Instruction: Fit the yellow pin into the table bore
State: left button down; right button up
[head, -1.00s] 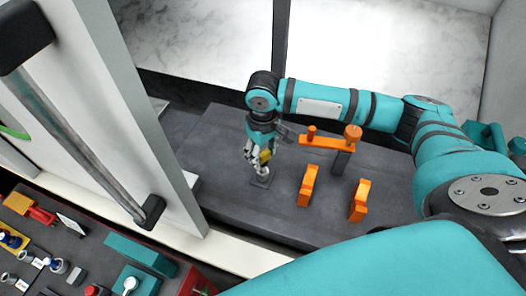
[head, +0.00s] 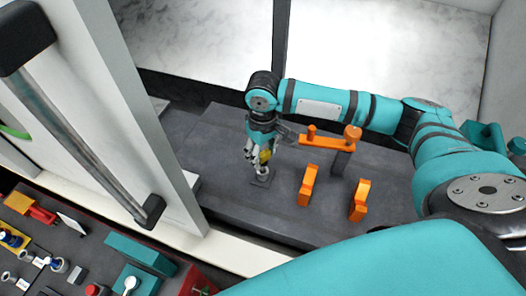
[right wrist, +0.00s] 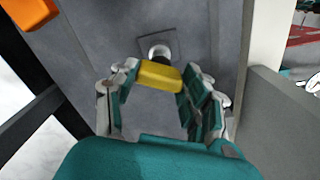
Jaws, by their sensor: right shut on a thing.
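The yellow pin (head: 266,155) is held between the fingers of my right gripper (head: 258,158). In the right wrist view the pin's yellow head (right wrist: 160,76) sits between the two fingertips (right wrist: 158,80). A pale, shiny round part (right wrist: 160,52) shows just beyond the head, over a small square plate (right wrist: 172,40) on the dark table (head: 225,150). The plate (head: 261,181) also shows below the gripper in the head view. The bore itself is hidden, and I cannot tell whether the pin's lower end is inside it. My left gripper is not in view.
Two orange upright blocks (head: 308,186) (head: 359,200) and an orange clamp arm (head: 327,142) stand on the table right of the gripper. A grey door with a long handle (head: 85,125) stands at the left. A bench with several small parts (head: 60,250) lies at lower left.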

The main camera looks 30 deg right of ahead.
aim_at(263, 161)
jog(key=shift+f+b, duration=0.3)
jog(key=shift+f, duration=1.65)
jog(key=o, duration=1.2)
jog(key=shift+o, duration=0.2)
notch_tip(263, 161, up, 12)
jog(key=shift+f, duration=0.1)
